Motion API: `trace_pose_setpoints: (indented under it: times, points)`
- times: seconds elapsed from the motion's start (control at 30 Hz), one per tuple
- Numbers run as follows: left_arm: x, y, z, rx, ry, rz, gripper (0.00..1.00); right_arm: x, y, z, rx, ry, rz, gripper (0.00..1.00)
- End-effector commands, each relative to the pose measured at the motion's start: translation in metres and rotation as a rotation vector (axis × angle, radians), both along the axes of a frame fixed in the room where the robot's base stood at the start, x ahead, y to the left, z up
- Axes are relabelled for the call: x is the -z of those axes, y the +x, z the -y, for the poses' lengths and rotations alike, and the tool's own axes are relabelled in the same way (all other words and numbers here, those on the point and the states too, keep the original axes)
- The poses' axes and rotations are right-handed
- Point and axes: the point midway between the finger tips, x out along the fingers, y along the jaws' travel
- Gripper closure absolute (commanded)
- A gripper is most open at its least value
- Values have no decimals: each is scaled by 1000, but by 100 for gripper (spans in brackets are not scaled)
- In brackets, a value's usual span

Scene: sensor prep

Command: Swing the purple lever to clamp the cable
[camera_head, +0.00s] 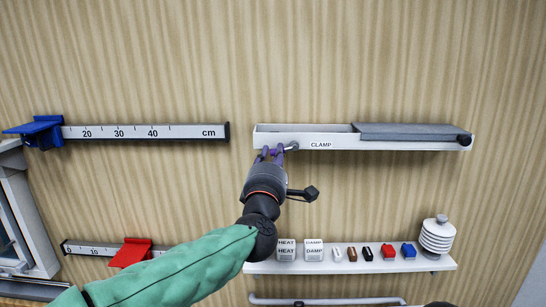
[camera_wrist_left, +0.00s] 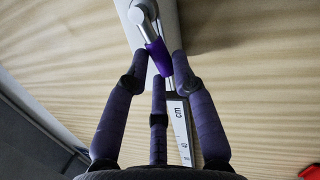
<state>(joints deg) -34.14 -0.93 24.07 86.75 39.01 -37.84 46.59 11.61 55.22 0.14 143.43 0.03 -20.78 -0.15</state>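The purple lever (camera_wrist_left: 158,57) shows in the left wrist view as a purple sleeve on a grey arm with a round joint. It lies between the fingertips of my left gripper (camera_wrist_left: 160,66), very close to them; I cannot tell whether they press on it. In the head view, my left gripper (camera_head: 272,154) is at the left front of the wall unit labelled CLAMP (camera_head: 390,144), beside the lever's grey pivot (camera_head: 292,147). There its fingers make the purple sleeve hard to separate. I cannot make out the cable. My right gripper does not show.
A ruler (camera_head: 190,132) with a blue slider (camera_head: 40,130) is left of the unit; a red slider (camera_head: 131,252) is on a lower ruler. A lower shelf (camera_head: 350,267) holds HEAT and DAMP blocks, small coloured parts and a white ribbed insulator (camera_head: 437,238). Wall between the shelves is clear.

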Motion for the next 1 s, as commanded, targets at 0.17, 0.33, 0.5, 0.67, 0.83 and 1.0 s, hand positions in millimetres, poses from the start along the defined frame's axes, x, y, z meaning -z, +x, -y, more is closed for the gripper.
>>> trace_pose_setpoints:
  times: [0.17,0.33,0.5,0.67,0.83,1.0]
  points:
    - [1,0,1,1,4,-2,100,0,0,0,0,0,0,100]
    - [-4,1,-1,0,81,-4,100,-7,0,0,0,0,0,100]
    - [-11,1,-1,1,221,-5,100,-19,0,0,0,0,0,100]
    - [-13,1,-1,1,289,-5,100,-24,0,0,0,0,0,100]
    - [-12,1,0,1,294,-4,100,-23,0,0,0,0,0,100]
    - [-12,0,0,2,293,-4,60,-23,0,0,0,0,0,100]
